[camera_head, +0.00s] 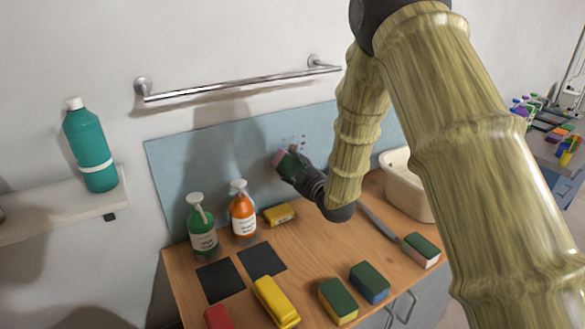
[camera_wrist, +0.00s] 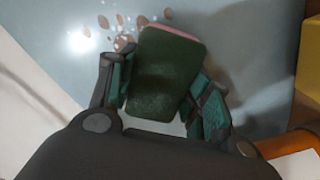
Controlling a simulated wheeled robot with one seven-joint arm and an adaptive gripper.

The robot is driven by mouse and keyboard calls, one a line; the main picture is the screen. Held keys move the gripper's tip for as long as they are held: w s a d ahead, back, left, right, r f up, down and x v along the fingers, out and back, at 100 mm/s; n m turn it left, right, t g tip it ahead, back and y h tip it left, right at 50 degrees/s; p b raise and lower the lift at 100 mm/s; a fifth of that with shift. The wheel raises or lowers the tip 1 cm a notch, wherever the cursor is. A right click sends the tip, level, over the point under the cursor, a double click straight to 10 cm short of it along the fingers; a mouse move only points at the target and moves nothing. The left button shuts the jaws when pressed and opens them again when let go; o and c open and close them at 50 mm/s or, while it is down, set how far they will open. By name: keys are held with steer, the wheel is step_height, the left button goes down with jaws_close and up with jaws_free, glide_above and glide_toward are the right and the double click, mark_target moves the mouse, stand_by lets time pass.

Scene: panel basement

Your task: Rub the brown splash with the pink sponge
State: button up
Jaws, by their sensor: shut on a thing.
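The pink sponge, with a dark green face, is held in my gripper (camera_head: 289,167), which is shut on its sides. In the head view the pink sponge (camera_head: 280,157) is raised above the counter, close to the light blue wall panel. In the wrist view the sponge (camera_wrist: 166,75) shows mostly its green face, with a thin pink edge at the top, between the two fingers of my gripper (camera_wrist: 158,88). The brown splash (camera_head: 295,141) is a group of small spots on the panel. In the wrist view the splash (camera_wrist: 122,28) lies beyond the sponge's upper left edge, partly hidden; contact is unclear.
A wooden counter (camera_head: 310,262) carries a green pump bottle (camera_head: 202,230), an orange one (camera_head: 243,212), a yellow sponge (camera_head: 338,301), a blue sponge (camera_head: 370,284) and another green-topped sponge (camera_head: 421,250). A basin (camera_head: 405,185) stands right. A metal rail (camera_head: 240,84) runs above the panel (camera_head: 180,165).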

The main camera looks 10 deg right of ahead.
steer(key=shift+w+a, duration=0.25)
steer(key=shift+w, duration=0.3)
steer(key=shift+d, duration=0.1)
steer(key=shift+w+d+b, duration=0.2)
steer(key=shift+w+d, duration=0.05)
steer(key=shift+d, duration=0.35)
steer(key=shift+w+d+b, duration=0.2)
steer(key=shift+d+b, duration=0.05)
steer(key=shift+d, duration=0.4)
steer(key=shift+w+d+b, duration=0.2)
steer(key=shift+w+d, duration=0.05)
steer(key=shift+d, duration=0.35)
steer(key=shift+d, duration=0.1)
